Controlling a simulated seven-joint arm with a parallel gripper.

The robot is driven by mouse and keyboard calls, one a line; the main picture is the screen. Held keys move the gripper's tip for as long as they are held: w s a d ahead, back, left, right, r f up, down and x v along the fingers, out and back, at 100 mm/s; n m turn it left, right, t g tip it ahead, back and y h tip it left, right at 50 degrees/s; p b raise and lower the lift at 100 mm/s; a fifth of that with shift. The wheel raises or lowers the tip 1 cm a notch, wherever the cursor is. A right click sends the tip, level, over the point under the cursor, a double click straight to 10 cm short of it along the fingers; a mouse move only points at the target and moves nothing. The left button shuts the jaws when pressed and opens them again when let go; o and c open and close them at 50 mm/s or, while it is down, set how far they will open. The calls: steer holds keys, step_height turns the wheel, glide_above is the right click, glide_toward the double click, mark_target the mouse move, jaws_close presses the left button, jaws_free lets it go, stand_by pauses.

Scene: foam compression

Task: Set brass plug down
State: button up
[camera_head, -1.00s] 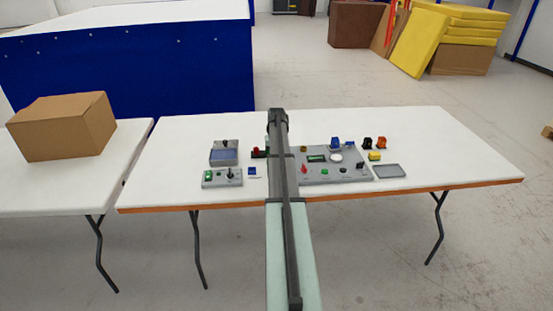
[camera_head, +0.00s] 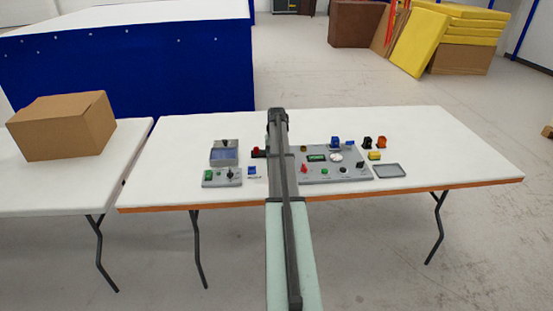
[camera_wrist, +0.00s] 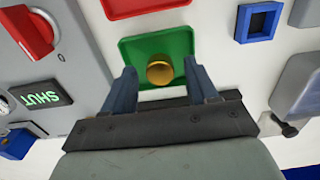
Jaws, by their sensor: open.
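The brass plug (camera_wrist: 160,70) stands on a green square pad (camera_wrist: 178,43) in the wrist view, its round gold top facing the camera. My gripper (camera_wrist: 161,78) is open, with one blue-grey finger on each side of the plug. Gaps show between the plug and both fingers. The plug's lower part and its contact with the pad are hard to see. In the head view my arm covers the middle of the table, and I cannot make out the plug or the fingertips.
A grey panel (camera_wrist: 78,45) with a red knob (camera_wrist: 30,32) and a display reading SHUT (camera_wrist: 42,93) lies left in the wrist view. A red pad (camera_wrist: 142,6) and a blue square frame (camera_wrist: 258,20) lie beyond. The white table (camera_head: 440,140) is clear at far right.

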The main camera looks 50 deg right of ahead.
step_height(320, 180, up, 12)
stand_by(0.5)
stand_by(2.1)
